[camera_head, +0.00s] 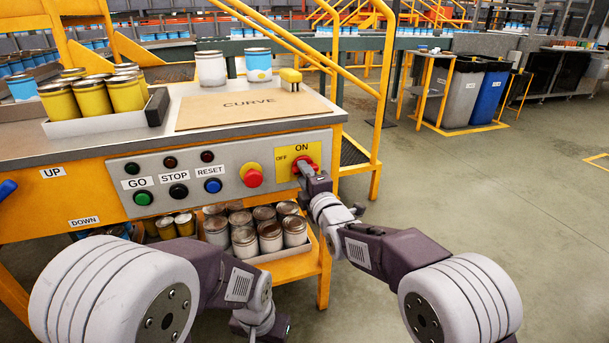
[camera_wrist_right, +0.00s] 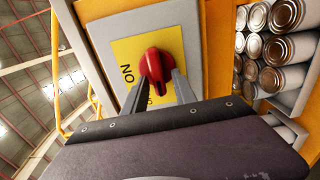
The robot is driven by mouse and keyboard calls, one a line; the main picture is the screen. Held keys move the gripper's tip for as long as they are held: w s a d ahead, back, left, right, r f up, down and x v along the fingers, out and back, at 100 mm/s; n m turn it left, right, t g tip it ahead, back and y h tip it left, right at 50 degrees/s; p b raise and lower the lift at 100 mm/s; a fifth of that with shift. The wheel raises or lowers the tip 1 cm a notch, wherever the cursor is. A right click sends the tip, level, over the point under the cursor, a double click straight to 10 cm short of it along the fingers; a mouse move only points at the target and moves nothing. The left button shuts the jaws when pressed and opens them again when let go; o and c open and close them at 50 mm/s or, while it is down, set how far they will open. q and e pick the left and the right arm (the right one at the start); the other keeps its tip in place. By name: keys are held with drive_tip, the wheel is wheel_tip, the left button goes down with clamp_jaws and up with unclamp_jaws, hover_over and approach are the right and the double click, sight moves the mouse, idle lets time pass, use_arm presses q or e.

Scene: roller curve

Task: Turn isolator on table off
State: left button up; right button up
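The isolator (camera_head: 300,160) is a red rotary handle on a yellow plate, at the right end of the grey control panel. ON is printed above it and OFF to its left. The red handle shows clearly in the right wrist view (camera_wrist_right: 154,64), but I cannot tell which label it points at. My right gripper (camera_head: 305,171) is up at the isolator. In the wrist view its two fingers (camera_wrist_right: 159,92) stand apart, one on each side of the handle. Firm contact is not clear. My left arm hangs low in front of the table; its gripper is not visible.
Beside the isolator is a red emergency button (camera_head: 253,178), then a blue RESET button (camera_head: 213,186), a black STOP button (camera_head: 178,191) and a green GO button (camera_head: 144,198). A shelf below holds several cans (camera_head: 270,236).

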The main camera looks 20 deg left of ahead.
idle(0.3)
drive_tip(key=p+v, duration=0.2)
drive_tip(key=v, duration=0.7)
drive_tip(key=shift+d, duration=0.1)
